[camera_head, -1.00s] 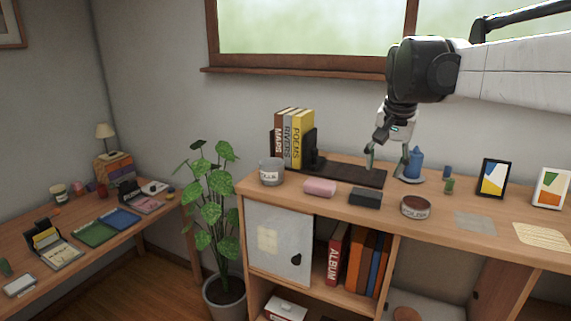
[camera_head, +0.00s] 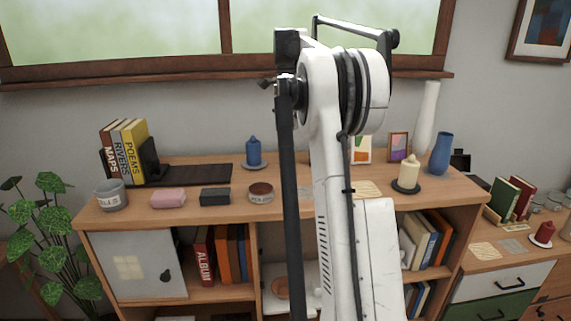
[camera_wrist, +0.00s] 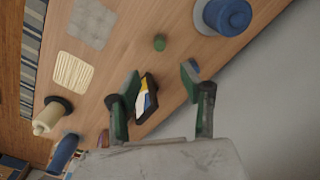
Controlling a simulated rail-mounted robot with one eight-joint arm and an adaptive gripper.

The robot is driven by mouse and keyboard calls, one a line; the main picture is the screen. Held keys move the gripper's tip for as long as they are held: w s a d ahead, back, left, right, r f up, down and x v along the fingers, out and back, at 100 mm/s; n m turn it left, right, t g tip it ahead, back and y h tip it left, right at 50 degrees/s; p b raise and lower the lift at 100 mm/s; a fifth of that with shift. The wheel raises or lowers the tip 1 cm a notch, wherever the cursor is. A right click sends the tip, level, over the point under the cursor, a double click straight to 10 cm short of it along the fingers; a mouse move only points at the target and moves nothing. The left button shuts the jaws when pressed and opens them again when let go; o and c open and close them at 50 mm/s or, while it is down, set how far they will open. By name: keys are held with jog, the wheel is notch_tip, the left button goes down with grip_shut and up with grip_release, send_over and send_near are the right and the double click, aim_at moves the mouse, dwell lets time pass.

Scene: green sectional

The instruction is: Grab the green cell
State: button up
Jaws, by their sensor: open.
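The green cell (camera_wrist: 160,42) is a small green cylinder on the wooden shelf top in the wrist view. A small blue piece (camera_wrist: 193,66), apparently another cell, shows beside the right finger, partly hidden by it. My gripper (camera_wrist: 160,83) is open and empty, with its two fingers spread. In the wrist picture the green cell lies beyond the fingertips, roughly in line with the gap, and is not touched. In the head view my arm covers the cells and my gripper.
A blue candle on a dish (camera_wrist: 227,15) stands near the cells. A dark picture frame (camera_wrist: 146,100) shows between the fingers. A cream candle (camera_wrist: 48,118) and a blue vase (camera_wrist: 63,152) are at lower left. A flat woven mat (camera_wrist: 72,70) lies on the shelf top.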

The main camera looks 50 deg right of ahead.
aim_at(287, 158)
notch_tip(287, 158, down, 14)
jog(key=shift+r+p, duration=0.1)
jog(key=shift+p, duration=1.1)
grip_shut()
